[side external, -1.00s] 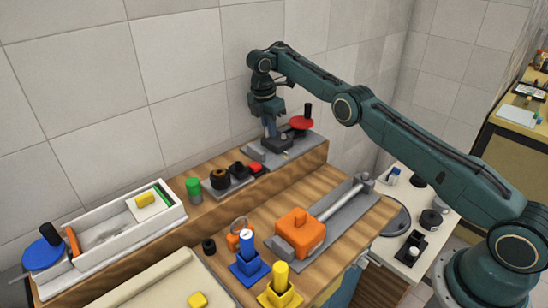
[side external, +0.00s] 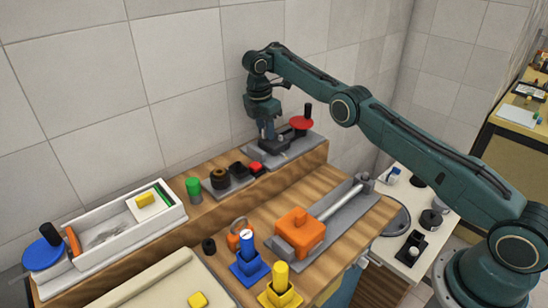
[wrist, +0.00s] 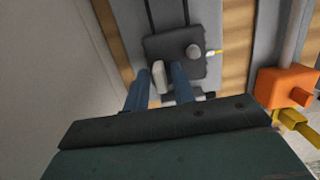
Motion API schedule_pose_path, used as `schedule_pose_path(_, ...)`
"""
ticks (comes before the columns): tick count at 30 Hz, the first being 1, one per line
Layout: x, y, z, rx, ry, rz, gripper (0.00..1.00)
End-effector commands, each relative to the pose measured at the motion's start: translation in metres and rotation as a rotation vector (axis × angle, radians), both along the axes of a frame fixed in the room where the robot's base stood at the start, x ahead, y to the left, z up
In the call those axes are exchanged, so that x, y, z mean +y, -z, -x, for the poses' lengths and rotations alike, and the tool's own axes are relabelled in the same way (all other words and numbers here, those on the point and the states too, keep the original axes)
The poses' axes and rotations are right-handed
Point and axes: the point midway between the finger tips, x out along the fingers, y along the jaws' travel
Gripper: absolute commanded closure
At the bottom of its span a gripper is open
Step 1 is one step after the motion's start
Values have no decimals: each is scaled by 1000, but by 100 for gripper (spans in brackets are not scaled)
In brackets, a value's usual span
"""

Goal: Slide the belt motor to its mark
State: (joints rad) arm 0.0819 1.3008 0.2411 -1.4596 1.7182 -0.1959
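The belt motor appears to be the dark grey block (wrist: 180,44) with a round grey knob, on a slotted grey plate (wrist: 205,20) in the wrist view. In the side view the block (side external: 272,147) sits low on the plate on the raised back shelf, partly hidden by my gripper (side external: 267,140). In the wrist view my gripper's blue fingers (wrist: 160,76) stand apart on either side of a pale upright tab (wrist: 159,78) at the block's near edge. A gap shows beside the right finger. I cannot make out the mark.
A red disc with a black handle (side external: 302,122) stands close right of my gripper. Black parts (side external: 220,178) and a green-capped cylinder (side external: 194,188) are left along the shelf. An orange block (side external: 299,232) on a rail and blue (side external: 249,262) and yellow (side external: 280,287) pieces are in front.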

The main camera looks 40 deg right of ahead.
Motion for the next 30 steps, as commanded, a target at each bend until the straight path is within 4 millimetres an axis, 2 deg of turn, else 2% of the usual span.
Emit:
schedule_pose_path(8,-1,-3,0,1,1,2,75)
schedule_pose_path(30,-2,-49,0,2,1,3,75)
